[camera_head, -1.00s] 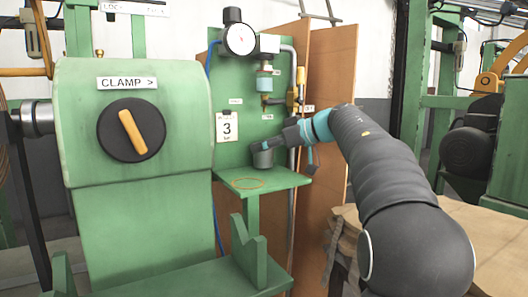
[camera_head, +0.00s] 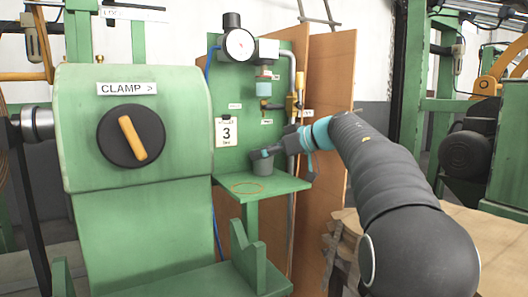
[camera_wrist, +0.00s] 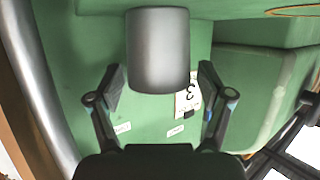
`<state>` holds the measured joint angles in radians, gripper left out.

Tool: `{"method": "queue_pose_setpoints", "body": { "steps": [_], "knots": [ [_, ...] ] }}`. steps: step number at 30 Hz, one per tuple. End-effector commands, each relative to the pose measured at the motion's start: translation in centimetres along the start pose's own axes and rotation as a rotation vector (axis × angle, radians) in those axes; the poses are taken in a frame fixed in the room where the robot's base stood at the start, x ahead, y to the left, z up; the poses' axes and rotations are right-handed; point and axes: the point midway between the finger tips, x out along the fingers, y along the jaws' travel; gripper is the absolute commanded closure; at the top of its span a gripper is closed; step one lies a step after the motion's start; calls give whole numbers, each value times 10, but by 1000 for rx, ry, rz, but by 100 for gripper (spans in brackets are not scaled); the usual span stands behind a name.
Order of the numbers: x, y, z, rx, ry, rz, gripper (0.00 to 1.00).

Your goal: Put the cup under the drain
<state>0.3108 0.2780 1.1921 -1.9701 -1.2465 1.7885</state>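The grey cup (camera_head: 262,167) is upright at the back of the green shelf (camera_head: 285,186), appearing right on or just above it. In the head view it lies almost straight below the drain valve (camera_head: 265,104) under the clear bowl (camera_head: 263,88). My gripper (camera_head: 258,153) is at the cup, reaching in from the right. In the wrist view the cup (camera_wrist: 158,50) lies between the fingers of my gripper (camera_wrist: 160,88), with a narrow gap on each side. The fingers look open. The contact between cup and shelf is not clear.
An orange ring (camera_head: 247,187) is marked on the shelf, in front and left of the cup. A grey pipe (camera_head: 291,120) with a yellow-handled valve (camera_head: 299,88) runs close to my wrist. The green clamp housing (camera_head: 135,125) stands left.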

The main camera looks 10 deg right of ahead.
Motion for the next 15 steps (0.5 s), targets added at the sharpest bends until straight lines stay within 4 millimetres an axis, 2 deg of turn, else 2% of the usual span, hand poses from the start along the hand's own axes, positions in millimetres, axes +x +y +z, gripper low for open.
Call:
{"method": "queue_pose_setpoints", "body": {
  "steps": [1,11,15],
  "knots": [
    [8,1,17,28,-19,-18,17],
    [8,1,17,29,-20,-18,17],
    [5,1,8,27,-19,-18,17]
  ]
}}
